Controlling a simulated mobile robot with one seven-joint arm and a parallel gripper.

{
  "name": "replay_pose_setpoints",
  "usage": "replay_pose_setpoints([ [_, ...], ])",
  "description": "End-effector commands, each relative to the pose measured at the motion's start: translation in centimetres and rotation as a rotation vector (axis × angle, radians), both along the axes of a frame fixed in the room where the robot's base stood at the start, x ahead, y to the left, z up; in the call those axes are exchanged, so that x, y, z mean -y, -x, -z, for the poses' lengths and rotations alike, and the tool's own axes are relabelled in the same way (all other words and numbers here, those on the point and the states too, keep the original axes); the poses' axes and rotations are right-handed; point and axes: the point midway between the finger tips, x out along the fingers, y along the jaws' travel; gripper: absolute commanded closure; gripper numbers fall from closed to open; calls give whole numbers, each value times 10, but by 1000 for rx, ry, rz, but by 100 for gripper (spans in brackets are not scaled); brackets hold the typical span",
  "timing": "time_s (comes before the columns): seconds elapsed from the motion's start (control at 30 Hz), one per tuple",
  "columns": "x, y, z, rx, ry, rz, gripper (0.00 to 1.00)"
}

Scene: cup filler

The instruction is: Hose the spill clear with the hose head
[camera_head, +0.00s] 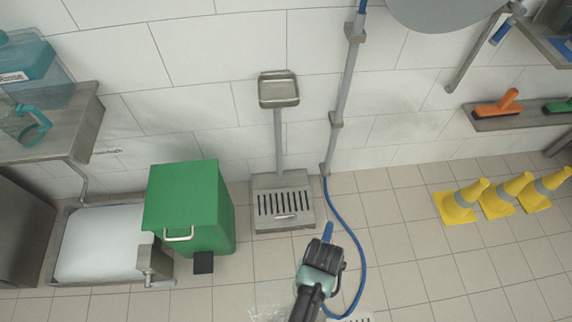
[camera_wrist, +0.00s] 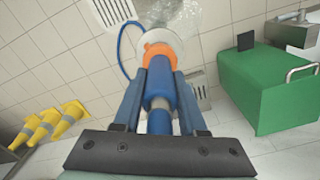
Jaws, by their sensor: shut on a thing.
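My gripper (camera_head: 325,245) is low over the tiled floor in the head view. In the wrist view, my gripper (camera_wrist: 160,88) is shut on the hose head (camera_wrist: 160,100), a blue and grey barrel with an orange ring at its far end. In the head view, the blue tip of the hose head (camera_head: 328,231) shows beyond my fingers. The spill (camera_head: 266,303) is a clear, shiny patch on the floor, left of my gripper and partly cut off by the frame's bottom edge. It also shows in the wrist view (camera_wrist: 190,14) beyond the orange ring.
A blue hose (camera_head: 361,262) loops along the floor right of my arm. A slotted floor grate (camera_wrist: 113,10) lies near the spill. A green bin (camera_head: 190,205) and grey slotted stand (camera_head: 262,222) are left.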

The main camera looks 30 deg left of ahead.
Motion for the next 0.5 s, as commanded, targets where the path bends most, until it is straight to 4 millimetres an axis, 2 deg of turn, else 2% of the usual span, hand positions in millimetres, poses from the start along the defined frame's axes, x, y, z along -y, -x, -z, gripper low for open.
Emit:
replay_pose_setpoints([
  [0.03,-8,3,26,1,0,-41,100],
  [0.2,-30,14,65,0,0,-169,100],
  [0.4,-51,27,101,1,-1,-298,100],
  [0.5,-59,31,112,2,-2,-342,100],
])
